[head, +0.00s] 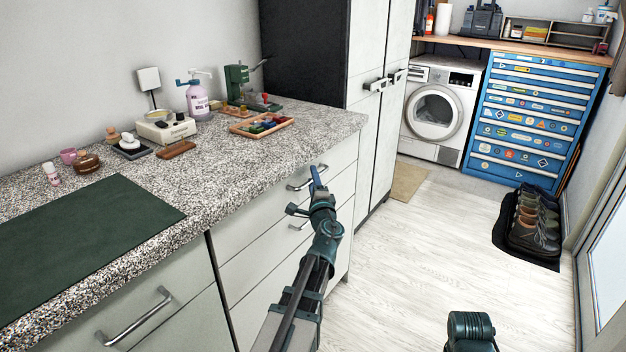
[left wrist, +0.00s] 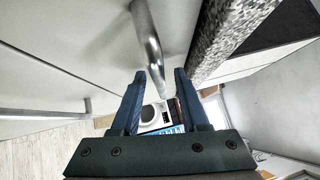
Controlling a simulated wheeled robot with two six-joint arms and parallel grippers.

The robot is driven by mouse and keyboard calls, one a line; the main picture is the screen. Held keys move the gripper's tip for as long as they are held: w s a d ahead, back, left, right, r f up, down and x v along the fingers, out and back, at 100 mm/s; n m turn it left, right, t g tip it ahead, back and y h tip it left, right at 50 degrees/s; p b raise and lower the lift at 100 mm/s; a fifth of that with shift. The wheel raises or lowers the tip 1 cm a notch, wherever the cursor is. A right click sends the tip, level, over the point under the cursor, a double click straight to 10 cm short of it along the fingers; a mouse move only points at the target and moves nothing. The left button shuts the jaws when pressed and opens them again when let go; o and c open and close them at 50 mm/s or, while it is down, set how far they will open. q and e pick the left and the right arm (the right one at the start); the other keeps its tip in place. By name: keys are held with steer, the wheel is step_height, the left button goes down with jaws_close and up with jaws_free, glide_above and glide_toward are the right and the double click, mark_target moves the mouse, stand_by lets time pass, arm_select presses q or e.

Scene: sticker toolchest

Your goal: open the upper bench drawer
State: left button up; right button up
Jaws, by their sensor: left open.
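The upper bench drawer (head: 258,212) is a pale front under the speckled countertop (head: 270,148), and it looks shut. Its silver bar handle (head: 297,186) shows just left of my left gripper (head: 315,175). In the left wrist view, the handle bar (left wrist: 151,45) runs down toward the gap between the fingers of my left gripper (left wrist: 158,88). The fingers are apart, one on each side of the bar's lower end. I cannot tell whether they touch it. My right gripper is not in view; only part of my right arm shows at the bottom of the head view.
A second handle (left wrist: 45,114) belongs to the drawer below. The counter's speckled edge (left wrist: 225,35) lies close to the right finger. A tall cabinet (head: 370,130) stands past the drawers. Open floor (head: 430,250) lies to the right, with shoes on a black mat (head: 510,255).

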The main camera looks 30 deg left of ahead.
arm_select(q)
jaws_close()
stand_by(1.3)
